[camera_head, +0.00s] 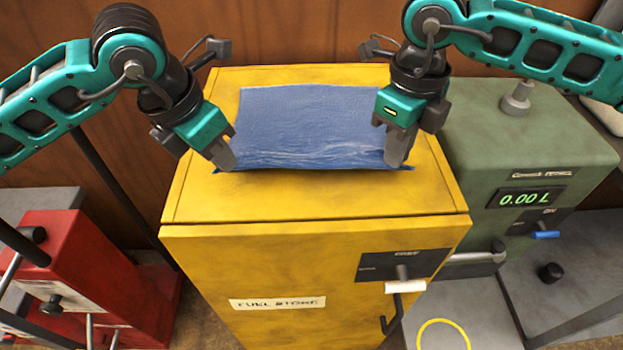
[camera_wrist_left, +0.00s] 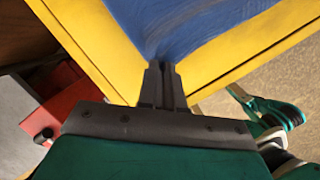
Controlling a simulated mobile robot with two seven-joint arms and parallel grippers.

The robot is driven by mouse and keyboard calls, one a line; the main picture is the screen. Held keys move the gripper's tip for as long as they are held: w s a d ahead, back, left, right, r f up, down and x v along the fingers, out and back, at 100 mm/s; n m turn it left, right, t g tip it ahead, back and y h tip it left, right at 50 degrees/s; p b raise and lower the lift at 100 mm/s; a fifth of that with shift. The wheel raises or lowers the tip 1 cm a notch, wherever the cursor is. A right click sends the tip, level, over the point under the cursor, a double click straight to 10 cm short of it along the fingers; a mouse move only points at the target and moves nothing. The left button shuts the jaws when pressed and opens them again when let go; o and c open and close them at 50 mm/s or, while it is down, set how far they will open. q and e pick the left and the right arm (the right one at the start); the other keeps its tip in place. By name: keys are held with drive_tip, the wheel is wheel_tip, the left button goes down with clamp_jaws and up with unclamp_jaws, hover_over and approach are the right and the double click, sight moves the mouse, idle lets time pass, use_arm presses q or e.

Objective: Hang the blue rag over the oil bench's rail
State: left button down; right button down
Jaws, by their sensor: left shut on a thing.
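The blue rag (camera_head: 305,125) lies spread out on top of the yellow fuel store cabinet (camera_head: 320,215). My left gripper (camera_head: 226,160) is shut on the rag at its front left corner. In the left wrist view the fingers (camera_wrist_left: 162,82) are together at the corner of the rag (camera_wrist_left: 185,22). My right gripper (camera_head: 397,155) is at the front right corner of the rag, pointing down; I cannot tell if its fingers hold the cloth. I cannot surely tell which thing is the oil bench; a grey bar (camera_head: 474,258) runs along the front of the green unit.
The green unit (camera_head: 540,130) with a 0.00 L display stands right of the cabinet, above a grey surface (camera_head: 590,260) with a dark knob (camera_head: 550,272). A red machine (camera_head: 70,255) with bars stands at the left. A brown wall (camera_head: 280,30) is behind.

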use_arm(q)
drive_tip(key=shift+r, duration=0.6)
use_arm(e)
drive_tip(key=shift+r, duration=0.55)
